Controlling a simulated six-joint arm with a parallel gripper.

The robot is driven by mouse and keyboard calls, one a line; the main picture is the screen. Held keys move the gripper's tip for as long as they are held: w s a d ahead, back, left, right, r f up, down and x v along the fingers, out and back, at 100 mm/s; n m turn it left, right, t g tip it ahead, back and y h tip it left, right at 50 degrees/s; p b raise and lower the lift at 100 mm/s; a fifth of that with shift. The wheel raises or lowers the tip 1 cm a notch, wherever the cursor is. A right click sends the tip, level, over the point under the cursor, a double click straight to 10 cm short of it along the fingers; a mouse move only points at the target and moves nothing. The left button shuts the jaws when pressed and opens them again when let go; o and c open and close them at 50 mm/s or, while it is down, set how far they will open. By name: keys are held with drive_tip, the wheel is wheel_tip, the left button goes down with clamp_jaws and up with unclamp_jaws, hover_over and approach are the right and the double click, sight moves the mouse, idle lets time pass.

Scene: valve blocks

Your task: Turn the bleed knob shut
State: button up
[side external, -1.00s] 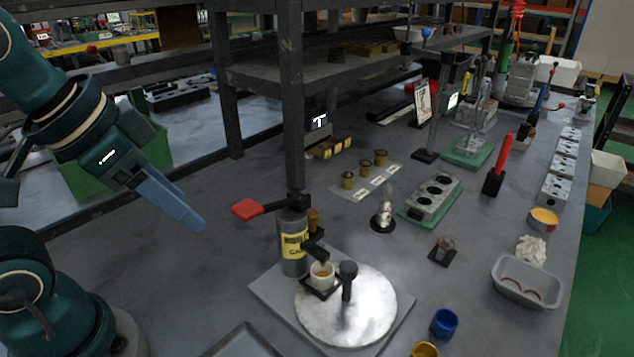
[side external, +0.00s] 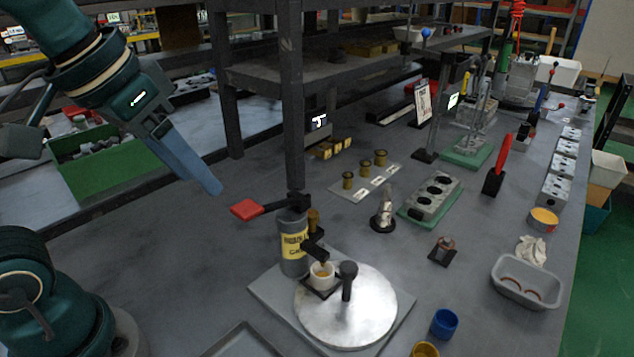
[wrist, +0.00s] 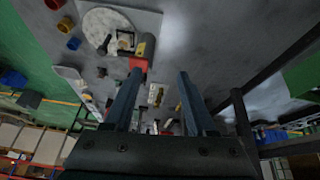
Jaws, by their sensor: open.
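A grey valve cylinder with a yellow label (side external: 293,252) stands upright on a pale square base. A red lever (side external: 246,210) points left from its top. A small brass part (side external: 313,220) and a black spout (side external: 315,250) are on its right side. I cannot tell for sure which part is the bleed knob. A white cup with amber liquid (side external: 322,275) sits under the spout. My gripper (side external: 215,189) is in the air, left of and above the red lever, apart from it. In the wrist view its fingers (wrist: 160,75) are spread and empty, with the red lever (wrist: 138,65) beyond the left fingertip.
A round metal plate (side external: 365,312) with an upright black handle (side external: 347,277) is right of the cup. A dark shelf post (side external: 293,120) rises behind the valve. A blue cup (side external: 444,323) stands at front right. The bench left of the valve is clear.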

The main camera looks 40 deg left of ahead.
drive_tip(key=w+r+g, duration=0.1)
drive_tip(key=w+r, duration=0.2)
drive_tip(key=w, duration=0.3)
drive_tip(key=g, duration=0.4)
hover_over(314, 212)
wheel_tip(314, 212, down, 10)
drive_tip(key=shift+w+a+f, duration=0.1)
drive_tip(key=shift+f, duration=2.85)
clamp_jaws()
